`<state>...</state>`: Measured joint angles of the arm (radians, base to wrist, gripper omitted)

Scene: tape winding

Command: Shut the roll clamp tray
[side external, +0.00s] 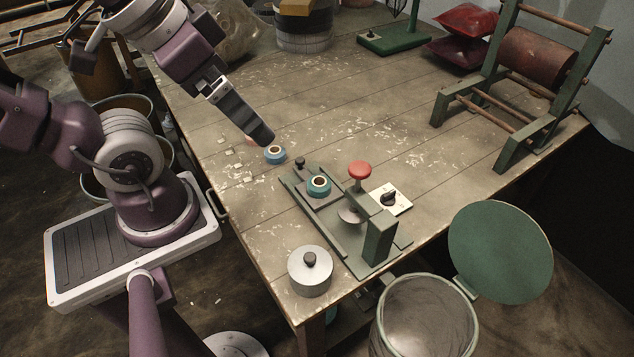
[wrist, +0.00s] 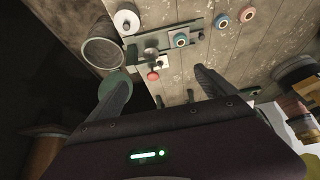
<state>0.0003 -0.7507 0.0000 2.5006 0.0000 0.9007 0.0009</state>
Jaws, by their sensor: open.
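The roll clamp tray (side external: 329,199) is a grey plate on a green base (side external: 345,245), with a black knob (side external: 300,163) at its far-left end. A blue tape roll (side external: 319,184) sits on it, out to the side of the clamp disc (side external: 350,214) under the red knob (side external: 359,170). The wrist view also shows the blue roll on the tray (wrist: 181,40) and the red knob (wrist: 153,76). My gripper (side external: 262,135) is open and empty, above the table behind and left of the tray. It is apart from the tray; both fingers (wrist: 162,88) show in the wrist view.
A loose blue roll (side external: 275,154) and a pink roll (wrist: 247,14) lie near the tray's knob end. A lidded metal pot (side external: 310,271) stands at the near corner. A dial plate (side external: 391,198) lies beside the base. A bin (side external: 425,318) stands off the table edge.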

